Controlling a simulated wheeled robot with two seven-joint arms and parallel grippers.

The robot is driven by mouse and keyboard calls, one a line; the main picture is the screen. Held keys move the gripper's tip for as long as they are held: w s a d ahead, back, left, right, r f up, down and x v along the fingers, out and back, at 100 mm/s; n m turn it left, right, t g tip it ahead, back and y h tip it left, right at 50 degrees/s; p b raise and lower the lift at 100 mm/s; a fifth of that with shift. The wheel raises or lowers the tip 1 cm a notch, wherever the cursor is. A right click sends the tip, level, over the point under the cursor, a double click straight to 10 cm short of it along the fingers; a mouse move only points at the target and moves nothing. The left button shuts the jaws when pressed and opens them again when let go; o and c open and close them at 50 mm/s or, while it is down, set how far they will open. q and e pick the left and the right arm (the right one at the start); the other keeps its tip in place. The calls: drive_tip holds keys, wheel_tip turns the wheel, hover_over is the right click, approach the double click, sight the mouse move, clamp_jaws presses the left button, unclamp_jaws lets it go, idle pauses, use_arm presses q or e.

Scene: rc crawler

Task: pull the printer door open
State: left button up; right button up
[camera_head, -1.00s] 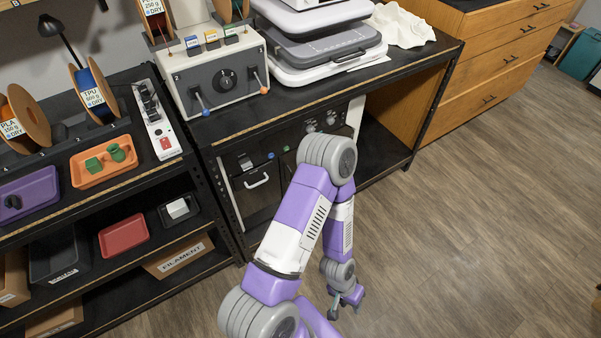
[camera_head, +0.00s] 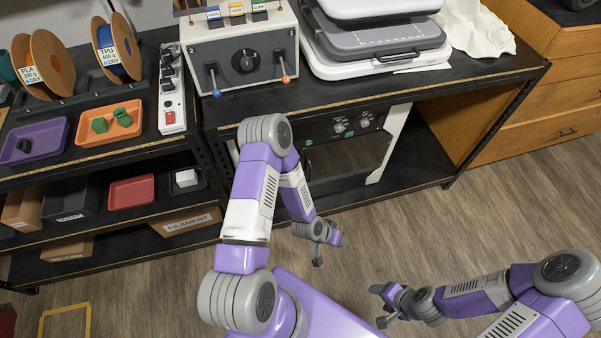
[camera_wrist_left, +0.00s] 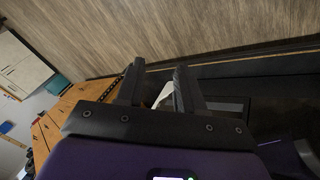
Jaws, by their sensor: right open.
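The printer (camera_head: 350,158) stands under the workbench, with a pale frame, knobs along its top and a dark front. My left arm crosses in front of its left part and hides the door handle there. My left gripper (camera_head: 330,249) is in front of and below the printer, apart from it, with its fingers spread and nothing between them. In the left wrist view its two dark fingers (camera_wrist_left: 158,92) stand apart, with a pale strip visible beyond the gap. My right gripper (camera_head: 379,304) is open and empty above the floor at lower right, away from the printer.
The black workbench (camera_head: 430,84) bears a grey control box (camera_head: 243,58) and stacked machines. A shelf (camera_head: 110,222) with trays and boxes stands at left. Wooden drawers (camera_head: 550,110) stand at right. The wood floor (camera_head: 480,215) before the bench is clear.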

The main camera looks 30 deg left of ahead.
use_arm(q)
drive_tip(key=w+a+f+t+y+b, duration=0.2)
drive_tip(key=w+a+f+t, duration=0.45)
drive_tip(key=w, duration=0.35)
drive_tip(key=n+t+y+b, duration=0.1)
drive_tip(key=t+y+b, duration=0.2)
drive_tip(key=t+y, duration=0.35)
approach(310, 173)
drive_tip(key=x, duration=0.2)
drive_tip(key=shift+y, duration=0.35)
drive_tip(key=b+x, duration=0.2)
drive_tip(key=x, duration=0.4)
drive_tip(key=shift+f, duration=0.1)
drive_tip(key=shift+w, duration=0.5)
drive_tip(key=shift+c, duration=0.4)
clamp_jaws()
